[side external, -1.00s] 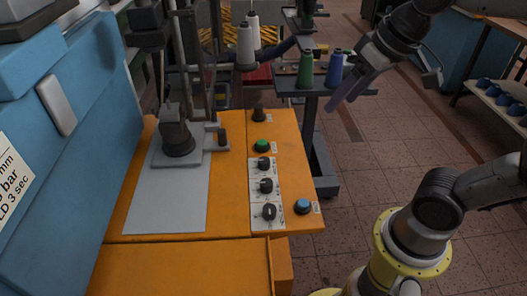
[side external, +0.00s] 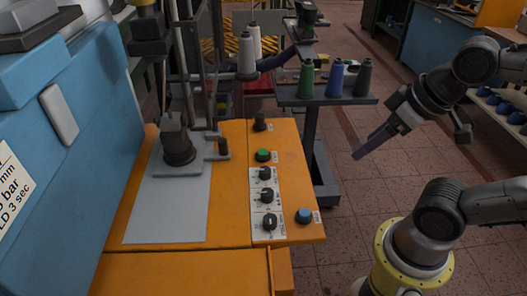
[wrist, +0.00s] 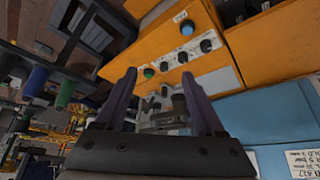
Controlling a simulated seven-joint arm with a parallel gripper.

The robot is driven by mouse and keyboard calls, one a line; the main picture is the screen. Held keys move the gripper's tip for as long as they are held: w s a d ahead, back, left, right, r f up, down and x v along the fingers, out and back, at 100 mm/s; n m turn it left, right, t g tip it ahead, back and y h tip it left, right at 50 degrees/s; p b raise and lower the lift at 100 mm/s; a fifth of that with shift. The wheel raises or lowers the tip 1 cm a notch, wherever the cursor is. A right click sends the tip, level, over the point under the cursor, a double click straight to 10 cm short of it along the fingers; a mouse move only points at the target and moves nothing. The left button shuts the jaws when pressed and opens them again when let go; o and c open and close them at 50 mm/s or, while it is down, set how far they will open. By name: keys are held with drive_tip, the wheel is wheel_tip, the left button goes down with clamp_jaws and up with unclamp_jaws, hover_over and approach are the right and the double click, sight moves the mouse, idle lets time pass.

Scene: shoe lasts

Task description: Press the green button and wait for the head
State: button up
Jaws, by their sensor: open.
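The green button (side external: 263,156) sits on the orange bench top (side external: 230,190), above a white panel of black knobs. It also shows in the wrist view (wrist: 149,73), between my fingers in the picture. My gripper (side external: 357,156) is open and empty, out over the floor to the right of the bench, clear of the button. In the wrist view its two purple fingers (wrist: 159,74) stand apart. A dark block, seemingly the machine's head (side external: 149,45), is raised on posts at the upper left. A dark metal fixture (side external: 179,150) stands below it on the grey plate (side external: 165,220).
A blue button (side external: 304,216) and black knobs (side external: 267,195) are near the green one. A black knob (side external: 260,122) stands behind it. Thread spools (side external: 336,78) stand on a stand behind the bench. A blue cabinet (side external: 90,130) borders the left. Floor right of the bench is open.

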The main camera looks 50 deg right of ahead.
clamp_jaws()
idle(1.5)
